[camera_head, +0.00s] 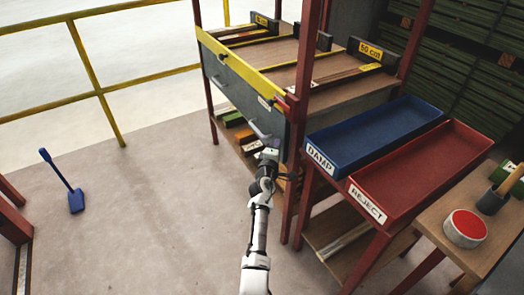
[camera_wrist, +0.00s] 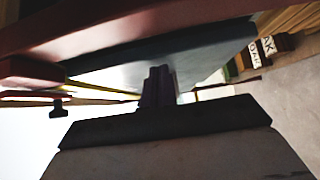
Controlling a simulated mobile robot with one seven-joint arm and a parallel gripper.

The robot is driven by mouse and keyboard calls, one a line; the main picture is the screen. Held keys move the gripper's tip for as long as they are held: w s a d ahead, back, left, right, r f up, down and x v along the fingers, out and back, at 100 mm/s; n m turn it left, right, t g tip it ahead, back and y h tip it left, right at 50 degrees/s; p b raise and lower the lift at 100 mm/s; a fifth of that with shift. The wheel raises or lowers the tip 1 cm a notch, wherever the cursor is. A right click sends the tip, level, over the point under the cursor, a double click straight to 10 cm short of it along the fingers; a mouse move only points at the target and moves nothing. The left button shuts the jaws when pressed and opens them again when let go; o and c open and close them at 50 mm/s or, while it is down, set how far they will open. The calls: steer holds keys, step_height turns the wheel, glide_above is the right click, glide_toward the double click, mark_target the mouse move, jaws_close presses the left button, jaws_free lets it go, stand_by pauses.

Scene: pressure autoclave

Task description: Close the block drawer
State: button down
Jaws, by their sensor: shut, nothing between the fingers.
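The workbench has a grey front (camera_head: 243,88) under its yellow edge, with small handles and a white label; I take this to be the block drawer's front. How far the drawer stands open cannot be told. My gripper (camera_head: 269,154) is low at the right end of this front, beside the red post. In the wrist view my gripper's dark fingers (camera_wrist: 158,86) are together and empty, close to a pale grey panel (camera_wrist: 115,72). Whether they touch it cannot be told. My gripper hides part of the area below the front.
Coloured blocks (camera_head: 234,119) lie on a low shelf under the bench; labelled blocks (camera_wrist: 262,47) show in the wrist view. A blue tray (camera_head: 335,163) and red tray (camera_head: 391,205) stand to the right. The floor (camera_head: 150,190) at left is mostly clear, with a blue shovel (camera_head: 76,201).

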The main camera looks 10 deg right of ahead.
steer(key=shift+w+d, duration=0.2)
steer(key=shift+d, duration=0.4)
steer(key=shift+w+d, duration=0.15)
steer(key=shift+d, duration=0.4)
steer(key=shift+d+r, duration=0.1)
